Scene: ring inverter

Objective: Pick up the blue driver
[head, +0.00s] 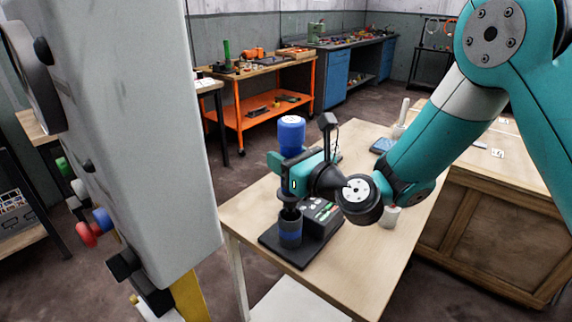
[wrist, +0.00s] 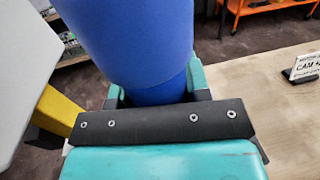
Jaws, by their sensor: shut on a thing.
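The blue driver (head: 291,132) stands upright in the head view, with its thick blue body above my gripper (head: 284,162). The jaws are shut around its lower body. In the wrist view the blue driver (wrist: 135,45) fills the upper middle, between the teal fingers of my gripper (wrist: 156,92).
A dark box with buttons (head: 321,216) sits beside the holder on the wooden table (head: 345,262). A large grey panel (head: 130,130) stands close at the left. A small sign (wrist: 305,67) stands on the table. An orange workbench (head: 262,88) is behind.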

